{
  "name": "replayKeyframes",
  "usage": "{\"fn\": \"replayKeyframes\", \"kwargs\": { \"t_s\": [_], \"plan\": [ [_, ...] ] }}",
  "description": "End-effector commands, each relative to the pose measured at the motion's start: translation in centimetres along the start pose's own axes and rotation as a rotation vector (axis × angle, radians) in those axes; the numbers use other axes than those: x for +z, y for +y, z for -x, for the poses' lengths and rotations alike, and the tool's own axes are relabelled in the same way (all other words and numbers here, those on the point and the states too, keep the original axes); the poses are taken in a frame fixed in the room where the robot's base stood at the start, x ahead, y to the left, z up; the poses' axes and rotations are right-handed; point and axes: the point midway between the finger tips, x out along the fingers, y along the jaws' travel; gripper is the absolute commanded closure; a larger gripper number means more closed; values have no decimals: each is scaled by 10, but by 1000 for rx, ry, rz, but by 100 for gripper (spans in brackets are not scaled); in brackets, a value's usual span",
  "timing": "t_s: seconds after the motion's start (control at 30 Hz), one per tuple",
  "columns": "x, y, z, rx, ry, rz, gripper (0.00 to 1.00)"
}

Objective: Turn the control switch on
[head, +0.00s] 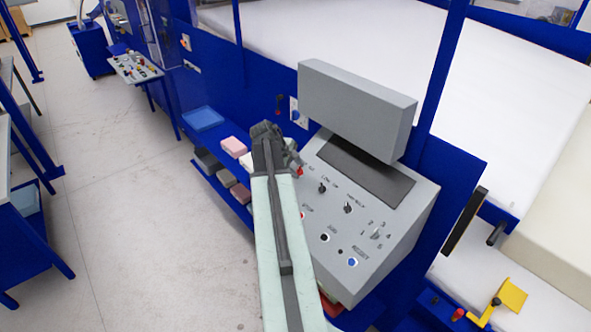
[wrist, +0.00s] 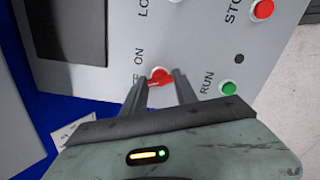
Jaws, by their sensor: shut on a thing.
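The control switch is a red knob (wrist: 159,74) on the sloped face of a grey control panel (wrist: 185,40). The label ON is beside it in the wrist view, and another label below that is partly covered by a finger. My gripper (wrist: 162,77) has its two dark fingers around the knob and is shut on it. In the head view, my arm reaches over the left part of the panel (head: 340,275), with the gripper (head: 291,160) at its upper left edge. A small red part (head: 300,171) shows there beside the gripper.
A green RUN button (wrist: 228,87) and a red STOP button (wrist: 262,10) are close by on the panel. A grey monitor box (head: 350,105) stands above the panel. Several foam blocks (head: 234,146) lie on the blue shelf at left. The floor (head: 130,220) is open farther left.

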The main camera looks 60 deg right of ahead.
Motion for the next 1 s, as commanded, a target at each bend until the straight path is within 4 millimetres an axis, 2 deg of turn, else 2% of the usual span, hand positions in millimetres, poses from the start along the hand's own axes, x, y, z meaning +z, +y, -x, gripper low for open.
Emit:
{"fn": "replayKeyframes", "kwargs": {
  "t_s": [1.0],
  "plan": [
    [-1,-4,-1,-23,-1,-919,100]
  ]
}}
